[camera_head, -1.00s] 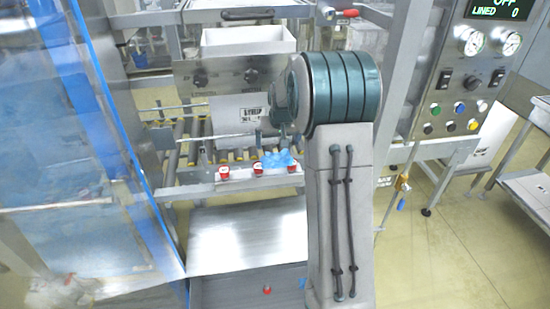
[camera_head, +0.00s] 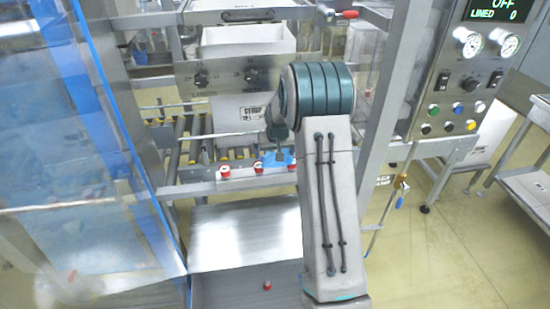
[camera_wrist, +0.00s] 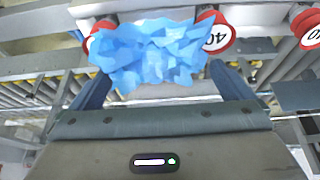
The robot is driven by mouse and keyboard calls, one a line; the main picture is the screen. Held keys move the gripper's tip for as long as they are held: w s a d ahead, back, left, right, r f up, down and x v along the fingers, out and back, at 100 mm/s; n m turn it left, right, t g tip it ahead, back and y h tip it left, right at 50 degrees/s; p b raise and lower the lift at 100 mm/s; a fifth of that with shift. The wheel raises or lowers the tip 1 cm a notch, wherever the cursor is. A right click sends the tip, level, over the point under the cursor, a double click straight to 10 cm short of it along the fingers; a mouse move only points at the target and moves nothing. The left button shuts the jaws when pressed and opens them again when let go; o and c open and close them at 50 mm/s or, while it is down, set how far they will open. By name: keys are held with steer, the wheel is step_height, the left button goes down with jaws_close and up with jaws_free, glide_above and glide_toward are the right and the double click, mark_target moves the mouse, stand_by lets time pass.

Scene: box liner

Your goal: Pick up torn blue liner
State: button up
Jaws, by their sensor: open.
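The torn blue liner (camera_head: 287,158) is a small crumpled piece at the rail with red buttons, partly hidden behind my gripper (camera_head: 279,148) in the head view. In the wrist view the liner (camera_wrist: 150,55) is a faceted light-blue sheet straight ahead, against the rail between red round tags. My gripper (camera_wrist: 160,78) is open, with one dark blue finger on each side of the liner's lower part. Whether the fingers touch it I cannot tell.
Red round tags (camera_wrist: 216,33) sit close by the liner on the pale rail. A white box (camera_head: 248,42) stands behind on the machine. A bare metal plate (camera_head: 240,235) lies below the rail. A control panel (camera_head: 462,90) stands at right.

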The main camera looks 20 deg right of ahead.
steer(key=c, duration=0.9)
steer(key=shift+r, duration=0.1)
